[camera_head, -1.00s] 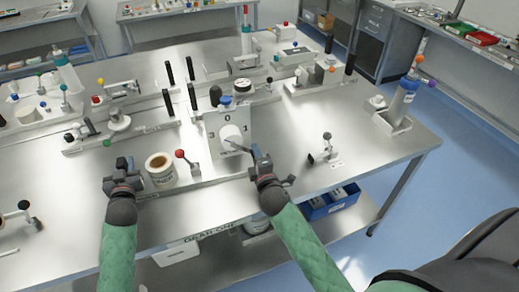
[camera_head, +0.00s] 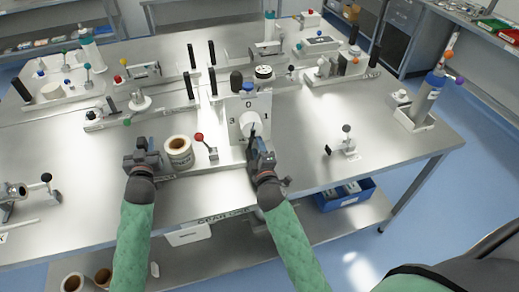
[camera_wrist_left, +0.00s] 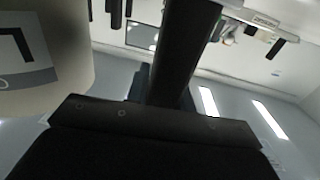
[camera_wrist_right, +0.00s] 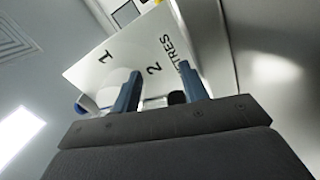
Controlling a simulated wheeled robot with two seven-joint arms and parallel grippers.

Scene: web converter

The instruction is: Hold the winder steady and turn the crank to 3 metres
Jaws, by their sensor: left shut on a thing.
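The winder has a white upright dial plate (camera_head: 236,108) marked 3, 0 and 1, with a round white hub (camera_head: 250,122) on its front. The right wrist view shows the plate (camera_wrist_right: 120,52) with 1, 2 and METRES. My right gripper (camera_head: 256,146) is just below the hub. Its fingers (camera_wrist_right: 160,88) stand apart, with a dark knob (camera_wrist_right: 177,97) between them, close to the right finger; contact is unclear. My left gripper (camera_head: 143,158) is at the left end of the winder's base, shut on a dark bar (camera_wrist_left: 180,50); its grip is partly hidden.
A label roll (camera_head: 179,152) stands right beside my left gripper, and a red-knobbed lever (camera_head: 200,140) lies between it and the plate. A small black-knobbed fixture (camera_head: 346,140) is to the right. Other fixtures fill the back; the table's right front is clear.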

